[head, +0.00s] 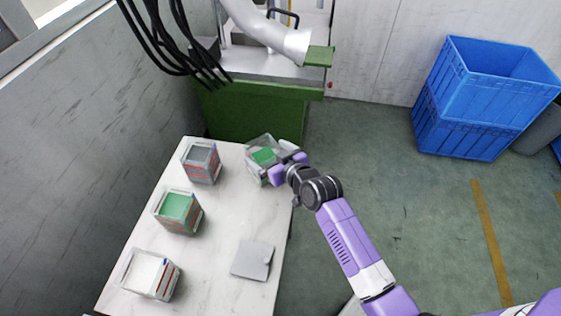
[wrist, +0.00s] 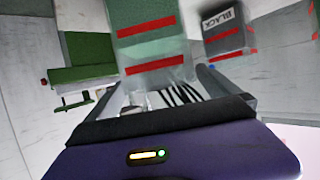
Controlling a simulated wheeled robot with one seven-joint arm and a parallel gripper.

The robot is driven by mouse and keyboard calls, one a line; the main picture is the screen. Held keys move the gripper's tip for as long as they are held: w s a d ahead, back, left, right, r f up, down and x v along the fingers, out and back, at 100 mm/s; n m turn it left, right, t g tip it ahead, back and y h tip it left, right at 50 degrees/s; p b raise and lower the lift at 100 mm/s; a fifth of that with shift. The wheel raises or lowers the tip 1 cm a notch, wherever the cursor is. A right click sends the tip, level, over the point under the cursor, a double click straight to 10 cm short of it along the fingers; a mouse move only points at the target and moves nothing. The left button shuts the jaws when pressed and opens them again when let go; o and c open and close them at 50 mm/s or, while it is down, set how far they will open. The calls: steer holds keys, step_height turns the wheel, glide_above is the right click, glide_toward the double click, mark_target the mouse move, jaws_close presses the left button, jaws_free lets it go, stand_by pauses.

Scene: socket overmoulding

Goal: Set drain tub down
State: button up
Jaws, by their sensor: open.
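A clear tub with green contents (head: 262,153) is at the far right corner of the white table and looks slightly tilted. It also shows in the wrist view (wrist: 150,50), with red stripes on its wall. I take it to be the drain tub, though no such label is readable. My gripper (head: 277,160) is at the tub's right side. Its jaws are open, and its fingers (wrist: 165,98) reach toward the tub's near wall. Whether they touch the wall, and whether the tub's base rests fully on the table, I cannot tell.
Left on the table (head: 215,243) stand a grey tub (head: 201,162), labelled BLACK in the wrist view (wrist: 224,36), a green tub (head: 177,211) and a white tub (head: 150,274). A flat grey plate (head: 252,260) lies nearer. A green machine (head: 255,110) stands behind; blue crates (head: 465,125) stand right.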

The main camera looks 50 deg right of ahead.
steer(key=s+a+r+y, duration=0.1)
steer(key=s+a+r, duration=0.3)
steer(key=s, duration=0.8)
steer(key=s+a+r+n+t, duration=0.1)
steer(key=s+a+r, duration=0.3)
steer(key=s+a, duration=0.3)
steer(key=s+a+r+n+y, duration=0.1)
steer(key=s+a+r, duration=0.4)
steer(key=s, duration=1.2)
steer(key=shift+s+a+y+b, duration=0.3)
steer(key=shift+s+a, duration=0.1)
steer(key=shift+a, duration=0.15)
steer(key=shift+s+r, duration=0.1)
